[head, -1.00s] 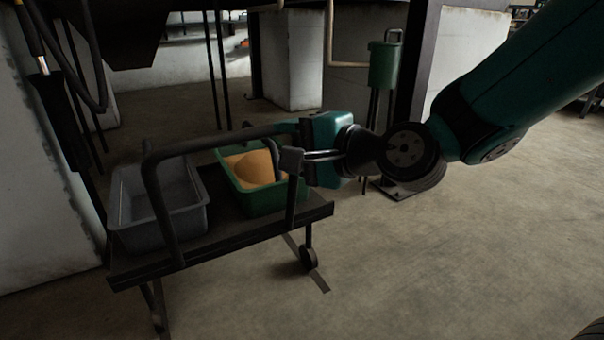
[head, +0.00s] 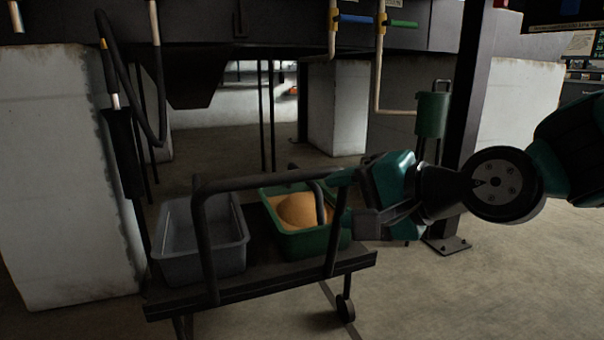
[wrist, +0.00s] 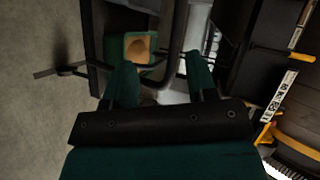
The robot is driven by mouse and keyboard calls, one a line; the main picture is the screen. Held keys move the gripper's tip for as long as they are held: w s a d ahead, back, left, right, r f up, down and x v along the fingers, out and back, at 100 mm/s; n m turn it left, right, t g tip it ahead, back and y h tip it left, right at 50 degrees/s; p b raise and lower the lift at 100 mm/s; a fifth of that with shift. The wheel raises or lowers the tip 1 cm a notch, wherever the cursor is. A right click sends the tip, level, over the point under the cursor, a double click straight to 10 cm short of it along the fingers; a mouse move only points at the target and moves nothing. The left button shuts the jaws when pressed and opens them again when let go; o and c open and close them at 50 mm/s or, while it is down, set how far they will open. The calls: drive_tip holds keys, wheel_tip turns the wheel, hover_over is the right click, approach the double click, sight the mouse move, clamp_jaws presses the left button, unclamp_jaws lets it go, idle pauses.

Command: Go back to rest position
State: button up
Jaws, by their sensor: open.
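My gripper (head: 346,200) is at the right end of a dark cart in the head view, close to the cart's handle rail. Its two fingers stand apart, and I see nothing between them. In the wrist view the gripper (wrist: 156,80) also shows spread fingers, with the cart beyond them. From these frames I cannot tell whether a finger touches the rail.
The cart (head: 250,290) carries a grey bin (head: 200,262) and a green bin (head: 300,245) holding an orange-brown mound (head: 298,209). A dark post (head: 466,110) and a green canister (head: 432,115) stand behind my arm. Floor at the right is clear.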

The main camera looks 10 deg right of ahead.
drive_tip(key=s+d+r+n+g+h+p, duration=0.25)
drive_tip(key=s+r+n+g+p, duration=0.2)
drive_tip(key=s+n+p, duration=0.35)
drive_tip(key=s+d+r+n+g+h+p, duration=0.1)
drive_tip(key=s+r+n+g+h+p, duration=0.25)
drive_tip(key=s+n+g+p, duration=0.45)
wheel_tip(320, 180, up, 36)
drive_tip(key=m+t+y+p, duration=0.1)
drive_tip(key=t+p, duration=0.1)
drive_tip(key=p, duration=3.2)
drive_tip(key=shift+s+d+r, duration=0.15)
drive_tip(key=shift+s+r, duration=0.1)
drive_tip(key=shift+s, duration=0.15)
